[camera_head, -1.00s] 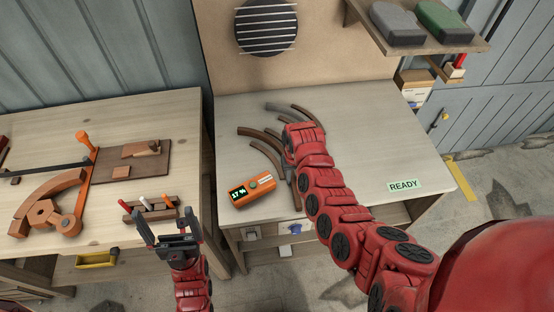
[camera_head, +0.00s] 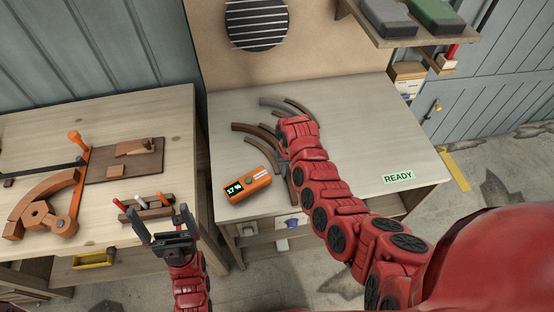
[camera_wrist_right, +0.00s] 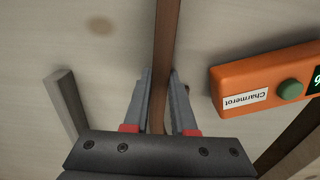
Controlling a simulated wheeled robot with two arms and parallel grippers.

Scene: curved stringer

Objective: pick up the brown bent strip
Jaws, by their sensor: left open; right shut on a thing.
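In the right wrist view a long brown strip (camera_wrist_right: 166,45) runs between the fingers of my right gripper (camera_wrist_right: 160,85), which is shut on it. I cannot tell whether it is clear of the bench top. My left gripper (camera_head: 162,220) is open and empty.
An orange meter (camera_head: 255,187) lies on the bench (camera_head: 365,120), close to the held strip; it also shows in the wrist view (camera_wrist_right: 265,85). A READY label (camera_head: 397,177) is at the right. A left table (camera_head: 50,130) holds wooden parts and tools.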

